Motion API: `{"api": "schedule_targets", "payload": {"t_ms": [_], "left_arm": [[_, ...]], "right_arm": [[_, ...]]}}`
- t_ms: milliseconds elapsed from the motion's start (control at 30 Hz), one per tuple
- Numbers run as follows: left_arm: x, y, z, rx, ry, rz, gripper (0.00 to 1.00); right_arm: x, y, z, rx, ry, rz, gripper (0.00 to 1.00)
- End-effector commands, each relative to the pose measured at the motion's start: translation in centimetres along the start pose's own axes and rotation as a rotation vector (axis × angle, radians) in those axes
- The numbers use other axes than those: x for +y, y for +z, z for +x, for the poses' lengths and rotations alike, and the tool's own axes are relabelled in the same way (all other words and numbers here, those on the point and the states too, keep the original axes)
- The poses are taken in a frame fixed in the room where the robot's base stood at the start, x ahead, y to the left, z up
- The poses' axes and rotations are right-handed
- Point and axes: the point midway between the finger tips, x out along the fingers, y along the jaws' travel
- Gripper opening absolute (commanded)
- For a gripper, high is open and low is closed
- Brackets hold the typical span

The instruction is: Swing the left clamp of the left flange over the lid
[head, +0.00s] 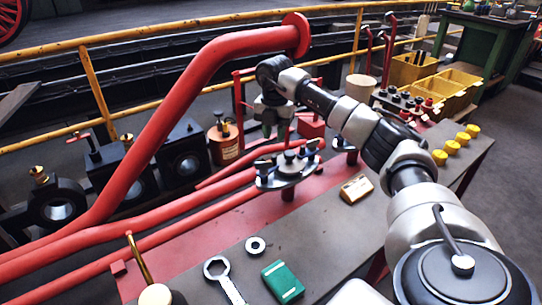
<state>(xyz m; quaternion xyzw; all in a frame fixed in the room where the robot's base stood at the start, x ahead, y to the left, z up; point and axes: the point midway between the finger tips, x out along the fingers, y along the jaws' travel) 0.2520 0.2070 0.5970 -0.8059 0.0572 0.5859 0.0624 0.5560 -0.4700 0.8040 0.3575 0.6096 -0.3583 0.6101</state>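The left flange (287,182) stands on a short red post above the bench, with a round metal lid (289,163) and a dark central knob on it. Its left clamp (263,164) is a small dark piece at the left rim; I cannot tell whether it lies over the lid. Another clamp (312,146) with a bluish part shows at the right rim. My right gripper (275,131) points down behind and above the flange, apart from it. Its two fingers look spread, with nothing seen between them. My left gripper is not in view.
A thick red pipe (190,95) rises across the left, and lower red pipes run beside the bench. A second flange (345,146) is partly hidden by my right arm. A wrench (223,277), a ring (255,245), a green box (283,281) and a tan block (356,189) lie on the bench.

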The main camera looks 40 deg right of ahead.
Motion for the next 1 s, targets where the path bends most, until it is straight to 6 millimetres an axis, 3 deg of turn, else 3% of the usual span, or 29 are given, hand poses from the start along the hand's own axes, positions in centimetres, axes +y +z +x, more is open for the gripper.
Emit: {"api": "schedule_targets", "payload": {"t_ms": [33,200,400,833,1000], "left_arm": [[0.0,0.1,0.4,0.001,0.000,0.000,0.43],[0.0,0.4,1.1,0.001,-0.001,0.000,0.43],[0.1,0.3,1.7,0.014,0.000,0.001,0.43],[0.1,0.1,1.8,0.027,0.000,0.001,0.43],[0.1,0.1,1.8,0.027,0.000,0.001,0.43]], "right_arm": [[-0.1,0.0,1.4,0.002,-0.004,0.000,0.28],[0.0,-0.1,4.7,0.002,-0.003,-0.001,0.28],[0.1,-0.1,7.3,0.001,0.000,-0.002,0.28],[0.1,-0.1,8.2,0.000,0.001,-0.002,0.28],[0.1,-0.1,8.2,0.001,0.001,-0.002,0.02]]}}
